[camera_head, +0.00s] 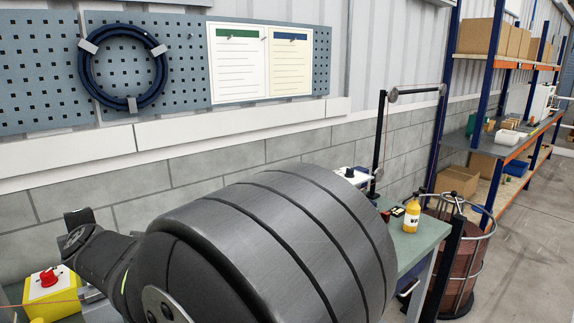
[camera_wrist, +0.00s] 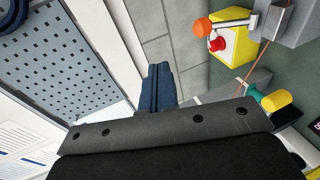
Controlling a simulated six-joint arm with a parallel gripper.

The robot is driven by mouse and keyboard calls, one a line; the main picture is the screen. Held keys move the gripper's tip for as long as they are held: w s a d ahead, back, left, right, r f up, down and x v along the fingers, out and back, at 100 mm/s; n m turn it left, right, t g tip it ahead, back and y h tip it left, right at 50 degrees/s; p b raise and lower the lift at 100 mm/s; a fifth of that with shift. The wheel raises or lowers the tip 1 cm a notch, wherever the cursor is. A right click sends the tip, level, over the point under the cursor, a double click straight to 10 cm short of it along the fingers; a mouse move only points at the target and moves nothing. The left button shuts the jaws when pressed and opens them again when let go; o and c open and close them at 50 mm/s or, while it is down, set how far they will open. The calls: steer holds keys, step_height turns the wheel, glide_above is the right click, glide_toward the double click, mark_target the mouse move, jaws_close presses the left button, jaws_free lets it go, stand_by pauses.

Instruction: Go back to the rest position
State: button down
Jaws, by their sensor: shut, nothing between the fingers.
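My gripper (camera_wrist: 160,72) shows in the wrist view as two dark blue fingers pressed together. It is shut and empty, in front of the grey block wall between the pegboard and the bench. No object touches the fingertips. In the head view my large dark arm fills the lower middle and hides much of the bench; I cannot make out the fingers there. A yellow box with a red knob (camera_head: 48,283) stands at the lower left of the head view. The yellow box (camera_wrist: 237,42) also shows right of the fingers in the wrist view.
A pegboard (camera_head: 40,84) holds a dark blue coil (camera_head: 86,73) and paper sheets. A yellow bottle (camera_head: 411,220) stands on the green bench (camera_head: 425,237). A caged brown drum (camera_head: 466,255) and shelving (camera_head: 487,90) are at right. A thin orange strand (camera_wrist: 251,65) runs near the box.

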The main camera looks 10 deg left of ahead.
steer(key=w+a+f, duration=0.3)
steer(key=a+f, duration=0.2)
steer(key=f, duration=0.1)
steer(key=s+d+f+t+y, duration=0.3)
steer(key=s+d+f+y, duration=0.1)
steer(key=s+d+f, duration=0.1)
steer(key=shift+s+d+f+n+t+y, duration=0.3)
steer(key=shift+s+d+f+t+y, duration=0.1)
steer(key=shift+d+f, duration=0.35)
stand_by(0.9)
steer(key=shift+a, duration=0.1)
